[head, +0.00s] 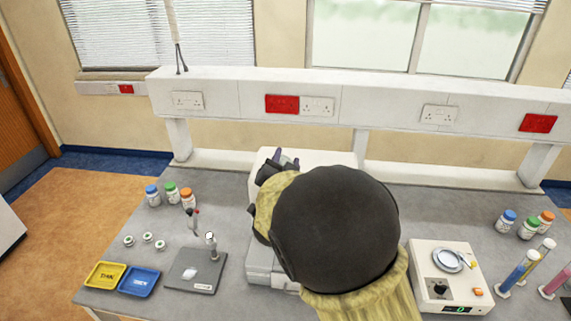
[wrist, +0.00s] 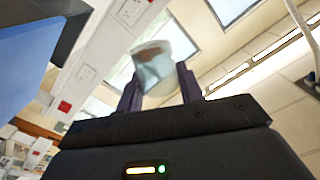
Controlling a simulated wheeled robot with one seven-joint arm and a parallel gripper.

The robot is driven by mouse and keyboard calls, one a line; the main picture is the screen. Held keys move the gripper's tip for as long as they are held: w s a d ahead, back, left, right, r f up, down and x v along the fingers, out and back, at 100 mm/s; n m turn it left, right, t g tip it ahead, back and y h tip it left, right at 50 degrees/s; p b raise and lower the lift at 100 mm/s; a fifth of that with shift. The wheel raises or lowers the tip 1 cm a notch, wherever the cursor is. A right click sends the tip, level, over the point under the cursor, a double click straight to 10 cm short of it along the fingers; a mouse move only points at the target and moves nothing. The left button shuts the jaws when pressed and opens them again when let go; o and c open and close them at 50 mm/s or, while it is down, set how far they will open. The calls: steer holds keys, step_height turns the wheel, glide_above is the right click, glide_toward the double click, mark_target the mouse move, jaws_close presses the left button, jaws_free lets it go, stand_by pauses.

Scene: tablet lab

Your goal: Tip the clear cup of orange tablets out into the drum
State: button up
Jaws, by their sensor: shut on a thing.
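In the wrist view the clear cup (wrist: 152,66) is between the two dark fingers of my gripper (wrist: 160,85), which is shut on it. A small orange-brown patch shows through the cup's wall; I cannot make out single tablets. The wrist view is strongly tilted, with wall, windows and ceiling behind the cup. In the head view my gripper (head: 278,158) is at the left of my arm, in front of a white machine housing (head: 318,157). My arm hides most of that machine, and I cannot make out the drum or the cup there.
Left on the grey bench are several lidded bottles (head: 171,193), a yellow tray (head: 105,275), a blue tray (head: 139,282) and a dark plate with a stand (head: 194,271). Right are a white instrument with a dish (head: 447,260), more bottles (head: 528,228) and tall cylinders (head: 518,273).

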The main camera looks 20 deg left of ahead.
steer(key=shift+w+f+m+b, duration=0.15)
steer(key=shift+f+m+b, duration=0.1)
steer(key=shift+m+b, duration=0.4)
steer(key=shift+d+f+m+b, duration=0.1)
steer(key=shift+d+m+b, duration=0.15)
steer(key=shift+m+b, duration=0.65)
steer(key=shift+d+f+m+b, duration=0.1)
steer(key=shift+d+m+b, duration=0.15)
steer(key=shift+m, duration=1.2)
steer(key=m+b, duration=0.1)
steer(key=m, duration=0.1)
steer(key=m+b, duration=0.1)
steer(key=m, duration=0.1)
steer(key=d+m+b, duration=0.1)
steer(key=m, duration=0.1)
steer(key=shift+w+f+b, duration=0.2)
steer(key=shift+f+b, duration=0.15)
steer(key=shift+f, duration=0.05)
steer(key=shift+w+d+f+m+b, duration=0.1)
steer(key=shift+d+m+b, duration=0.1)
steer(key=shift+m+b, duration=1)
steer(key=shift+d+f+m+b, duration=0.15)
steer(key=shift+m+b, duration=0.4)
steer(key=shift+b, duration=1.35)
steer(key=shift+w+d+r+m+b, duration=0.1)
steer(key=shift+d+m+b, duration=0.15)
steer(key=shift+m+b, duration=0.95)
